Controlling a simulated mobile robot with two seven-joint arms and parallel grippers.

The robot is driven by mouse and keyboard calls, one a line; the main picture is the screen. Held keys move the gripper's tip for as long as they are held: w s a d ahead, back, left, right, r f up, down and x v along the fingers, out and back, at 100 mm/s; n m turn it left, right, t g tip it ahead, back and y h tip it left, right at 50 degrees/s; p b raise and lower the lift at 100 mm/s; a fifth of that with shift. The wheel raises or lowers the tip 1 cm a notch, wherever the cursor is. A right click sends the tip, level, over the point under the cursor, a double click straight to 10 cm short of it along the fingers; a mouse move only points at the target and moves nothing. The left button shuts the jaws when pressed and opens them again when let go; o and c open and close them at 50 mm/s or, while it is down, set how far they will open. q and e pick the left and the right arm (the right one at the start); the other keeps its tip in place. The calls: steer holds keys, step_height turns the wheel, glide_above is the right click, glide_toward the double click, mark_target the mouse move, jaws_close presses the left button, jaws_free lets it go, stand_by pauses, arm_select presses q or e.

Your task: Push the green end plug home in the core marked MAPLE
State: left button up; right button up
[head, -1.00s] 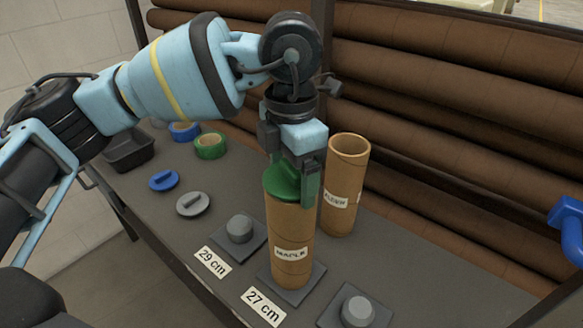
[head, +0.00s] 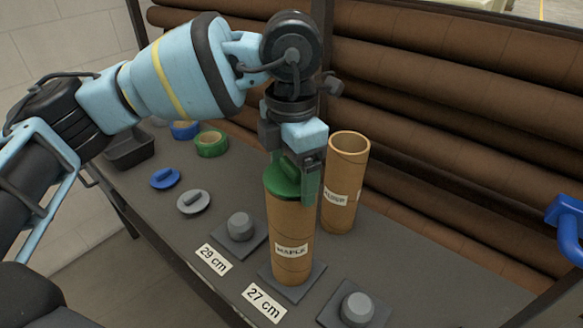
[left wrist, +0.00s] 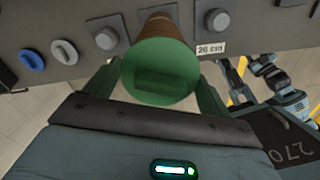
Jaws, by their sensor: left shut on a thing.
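The core marked MAPLE (head: 291,235) is a brown cardboard tube standing upright on the square plate by the 27 cm label. The green end plug (head: 284,187) sits at its top, its flange at the rim; whether any gap is left under it I cannot tell. In the left wrist view the plug's round green face (left wrist: 160,78) with its raised bar covers the core's end. My left gripper (head: 296,178) is shut on the plug from above, its green fingers on both sides. My right gripper is not clearly seen.
A second, open core (head: 345,190) stands close behind, to the right. Blue (head: 165,179) and grey (head: 193,203) plugs lie on the bench to the left. Grey posts on plates (head: 240,228) (head: 357,308) flank the MAPLE core. Brown rolls (head: 450,130) fill the back.

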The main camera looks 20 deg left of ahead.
steer(key=shift+w+r, duration=0.1)
steer(key=shift+w, duration=0.15)
arm_select(q)
steer(key=shift+f, duration=0.1)
arm_select(e)
steer(key=shift+w+r, duration=0.2)
steer(key=shift+w, duration=0.05)
steer(key=shift+s, duration=0.2)
steer(key=shift+s+f, duration=0.1)
steer(key=shift+s, duration=0.15)
arm_select(q)
steer(key=shift+f, duration=0.5)
arm_select(e)
steer(key=shift+w+f, duration=0.1)
steer(key=shift+w, duration=0.15)
stand_by(0.4)
steer(key=shift+s, duration=0.1)
arm_select(q)
steer(key=o, duration=0.9)
arm_select(e)
steer(key=shift+s+f, duration=0.1)
steer(key=shift+s, duration=0.2)
arm_select(q)
steer(key=shift+r, duration=0.1)
arm_select(e)
steer(key=shift+w, duration=0.35)
